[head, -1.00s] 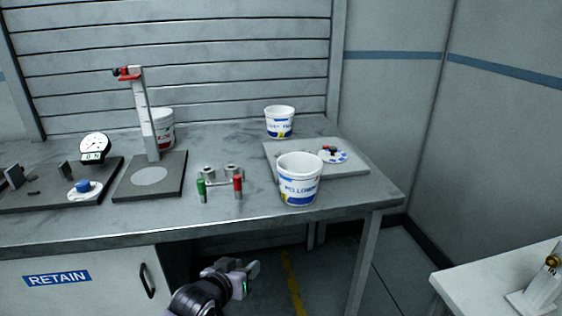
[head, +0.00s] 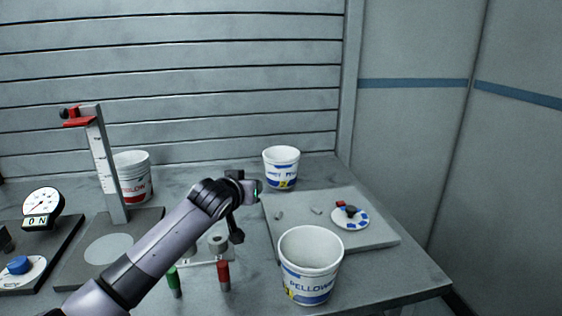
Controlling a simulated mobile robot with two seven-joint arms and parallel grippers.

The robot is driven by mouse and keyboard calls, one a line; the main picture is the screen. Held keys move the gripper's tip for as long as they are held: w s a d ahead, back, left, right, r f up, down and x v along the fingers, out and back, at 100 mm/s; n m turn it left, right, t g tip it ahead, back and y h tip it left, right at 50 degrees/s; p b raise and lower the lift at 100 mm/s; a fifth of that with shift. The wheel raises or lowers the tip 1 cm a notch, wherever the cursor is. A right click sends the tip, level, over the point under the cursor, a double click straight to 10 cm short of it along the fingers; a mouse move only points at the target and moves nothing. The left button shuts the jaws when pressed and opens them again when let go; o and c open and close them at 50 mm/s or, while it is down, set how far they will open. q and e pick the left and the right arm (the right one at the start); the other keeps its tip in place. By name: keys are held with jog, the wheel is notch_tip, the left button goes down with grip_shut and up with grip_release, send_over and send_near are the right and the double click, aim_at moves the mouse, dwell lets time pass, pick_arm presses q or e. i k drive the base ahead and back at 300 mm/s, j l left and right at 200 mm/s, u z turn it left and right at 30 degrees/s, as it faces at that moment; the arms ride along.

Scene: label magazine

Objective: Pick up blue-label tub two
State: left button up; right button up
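Two white tubs with blue labels stand on the grey bench. The back tub (head: 281,168) stands upright near the wall, with a yellow patch on its label that seems to carry a 2. The front tub (head: 311,267) stands upright and open at the bench's front right, with "PELLOW" lettering and a yellow patch partly in view. My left gripper (head: 240,212) is over the bench, left of the back tub and apart from the front tub. It is seen side-on, so its opening cannot be judged; no tub is in it. My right gripper is not in view.
A red-label tub (head: 132,177) stands behind an upright gauge stand (head: 103,165) at left. Green (head: 174,281) and red (head: 223,275) handles stand near the front edge.

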aim_at(281, 163)
jog(key=i+j, duration=0.15)
jog(key=i, duration=0.9)
